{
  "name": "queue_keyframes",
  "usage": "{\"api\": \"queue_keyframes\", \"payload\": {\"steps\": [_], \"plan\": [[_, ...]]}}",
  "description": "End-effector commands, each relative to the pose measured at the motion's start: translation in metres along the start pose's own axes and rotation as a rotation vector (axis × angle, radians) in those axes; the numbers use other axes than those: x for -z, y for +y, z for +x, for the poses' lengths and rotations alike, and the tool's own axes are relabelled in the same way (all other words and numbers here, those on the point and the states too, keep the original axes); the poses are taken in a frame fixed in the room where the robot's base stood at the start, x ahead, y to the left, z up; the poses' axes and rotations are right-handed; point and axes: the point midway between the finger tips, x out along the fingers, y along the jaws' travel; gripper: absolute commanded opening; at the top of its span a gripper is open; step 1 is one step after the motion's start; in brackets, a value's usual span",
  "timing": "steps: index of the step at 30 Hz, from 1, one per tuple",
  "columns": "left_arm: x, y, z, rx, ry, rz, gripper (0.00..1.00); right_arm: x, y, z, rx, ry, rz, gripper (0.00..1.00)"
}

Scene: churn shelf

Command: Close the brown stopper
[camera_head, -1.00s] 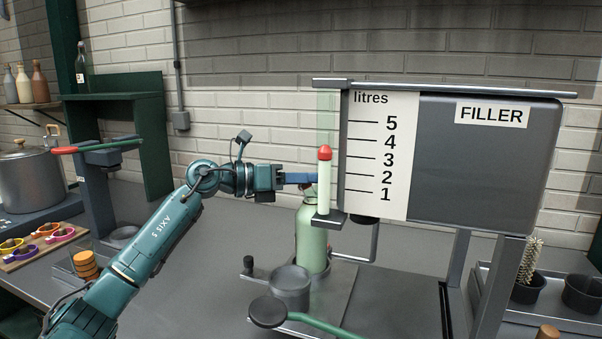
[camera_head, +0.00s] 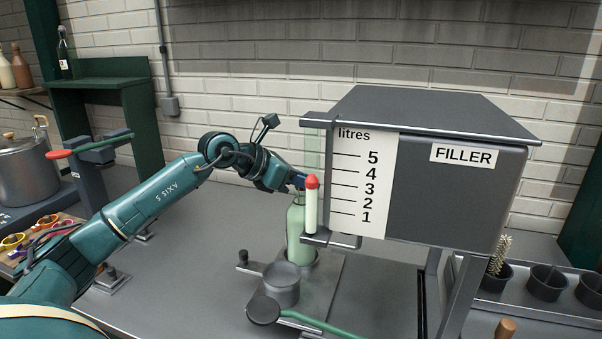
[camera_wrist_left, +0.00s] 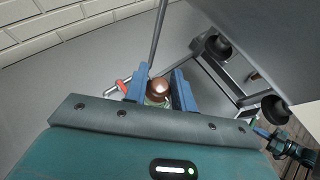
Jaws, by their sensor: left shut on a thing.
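The brown stopper (camera_wrist_left: 158,88) is a glossy round knob between the two blue fingers of my left gripper (camera_wrist_left: 160,86) in the left wrist view. The gripper is shut on it. A pale green bottle (camera_head: 298,240) stands upright under the filler in the head view, and my left gripper (camera_head: 302,181) is at its top. The gauge tube with its red tip hides the fingertips and stopper there. I cannot tell how the stopper sits on the bottle. A teal arm end with a blue tip, seemingly my right gripper (camera_wrist_left: 264,133), shows at the right of the wrist view; its jaws are unclear.
The filler (camera_head: 455,190) overhangs just right of the bottle, with a red-tipped gauge (camera_head: 311,205) at its left edge. A grey cup (camera_head: 282,285) and a green-handled lever (camera_head: 325,325) are in front. The bench to the left of the bottle is mostly clear.

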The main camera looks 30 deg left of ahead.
Motion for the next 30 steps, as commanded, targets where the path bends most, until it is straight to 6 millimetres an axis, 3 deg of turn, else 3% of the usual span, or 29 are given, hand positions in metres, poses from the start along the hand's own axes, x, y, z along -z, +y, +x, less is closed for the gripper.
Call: {"api": "queue_keyframes", "payload": {"steps": [11, 12, 20, 30], "plan": [[0.0006, 0.0003, 0.0002, -0.004, 0.006, 0.005, 0.03, -0.003, -0.0008, 0.0011, 0.0, -0.008, 0.003, 0.0], [0.0006, 0.0003, 0.0002, -0.004, 0.006, 0.005, 0.27, -0.003, -0.0011, 0.001, 0.001, -0.008, 0.003, 0.0], [0.0004, 0.0002, 0.0001, -0.003, 0.005, 0.004, 0.48, -0.0016, -0.0026, -0.0003, 0.004, -0.006, 0.003, 0.0], [0.0011, 0.0011, -0.0055, -0.005, 0.004, 0.004, 0.48, -0.0059, -0.0042, -0.0012, 0.006, -0.01, 0.005, 0.0]]}}
